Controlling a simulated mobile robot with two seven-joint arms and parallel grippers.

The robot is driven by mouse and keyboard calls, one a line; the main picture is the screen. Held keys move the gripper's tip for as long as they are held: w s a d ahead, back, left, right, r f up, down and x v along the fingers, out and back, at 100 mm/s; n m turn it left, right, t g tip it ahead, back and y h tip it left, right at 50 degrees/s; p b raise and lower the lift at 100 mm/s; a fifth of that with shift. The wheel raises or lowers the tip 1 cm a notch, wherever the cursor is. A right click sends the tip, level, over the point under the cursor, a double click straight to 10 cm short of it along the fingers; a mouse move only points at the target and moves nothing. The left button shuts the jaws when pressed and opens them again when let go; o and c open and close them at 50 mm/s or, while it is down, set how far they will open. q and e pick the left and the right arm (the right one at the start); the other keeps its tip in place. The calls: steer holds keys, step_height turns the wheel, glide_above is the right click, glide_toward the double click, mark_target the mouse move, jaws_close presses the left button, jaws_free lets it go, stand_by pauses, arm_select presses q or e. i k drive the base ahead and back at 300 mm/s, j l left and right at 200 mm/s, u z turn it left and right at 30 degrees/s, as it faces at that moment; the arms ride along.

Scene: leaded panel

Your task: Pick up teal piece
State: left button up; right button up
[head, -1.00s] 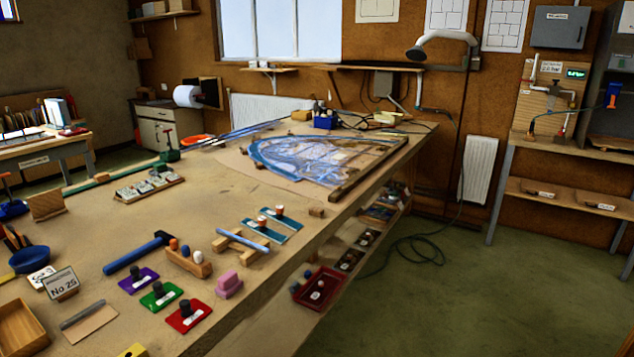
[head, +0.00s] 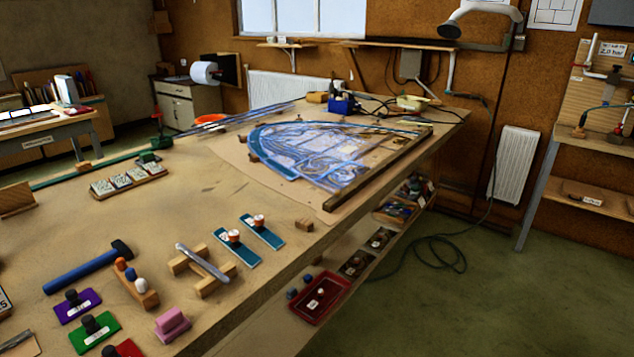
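Two flat teal pieces lie side by side on the workbench, near its right edge. The nearer teal piece (head: 241,259) and the farther teal piece (head: 270,239) each carry a small orange-and-white knob. Both lie flat and apart from each other. The leaded panel (head: 320,152), with blue and clear glass, lies behind them on the bench. Neither of my grippers is in view.
Left of the teal pieces, a grey tool rests on a wooden stand (head: 205,287). A small wooden block (head: 304,225) sits to their right. A hammer (head: 82,270), purple piece (head: 77,307), green piece (head: 82,336) and pink block (head: 172,324) lie nearer. Bare bench (head: 150,215) extends left.

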mark_target(256, 224)
steer(key=i+l+u, duration=0.1)
steer(key=i+l, duration=0.55)
steer(key=i, duration=0.55)
